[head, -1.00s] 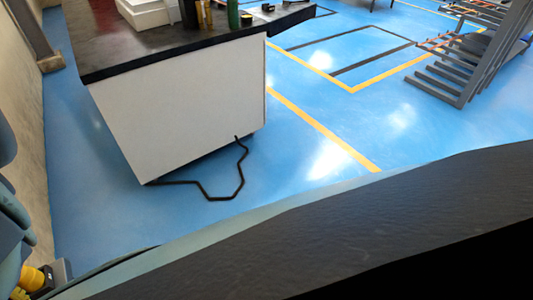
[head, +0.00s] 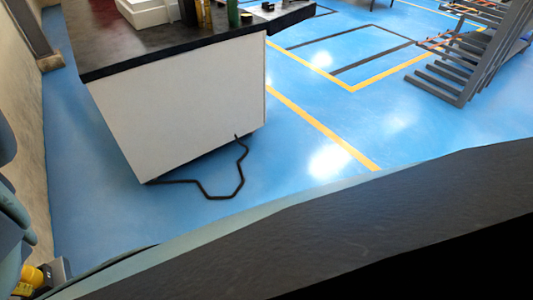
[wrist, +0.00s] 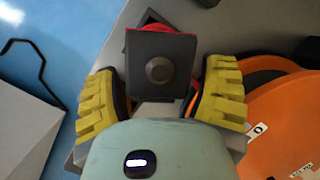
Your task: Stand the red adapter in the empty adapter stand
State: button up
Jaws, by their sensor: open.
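In the wrist view, a dark square block with a round knob (wrist: 160,68) sits between my gripper's yellow fingers. A strip of red (wrist: 165,29) shows at its upper edge; it may be part of the red adapter, which is mostly hidden. My gripper (wrist: 160,76) is open, one finger on each side of the block, with narrow gaps visible. I cannot tell whether the pads touch it lower down. In the head view, a yellow part of my gripper (head: 30,278) shows at the lower left corner. I cannot make out the empty adapter stand in either view.
An orange rounded object (wrist: 285,125) lies close to the right finger in the wrist view. In the head view, a white cabinet with a dark top (head: 185,115) stands ahead, a black cable (head: 215,198) on the blue floor beside it. A grey rack (head: 465,65) stands at the right.

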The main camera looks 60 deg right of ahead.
jog(key=v, duration=1.1)
jog(key=shift+r, duration=0.25)
jog(key=shift+d, duration=0.15)
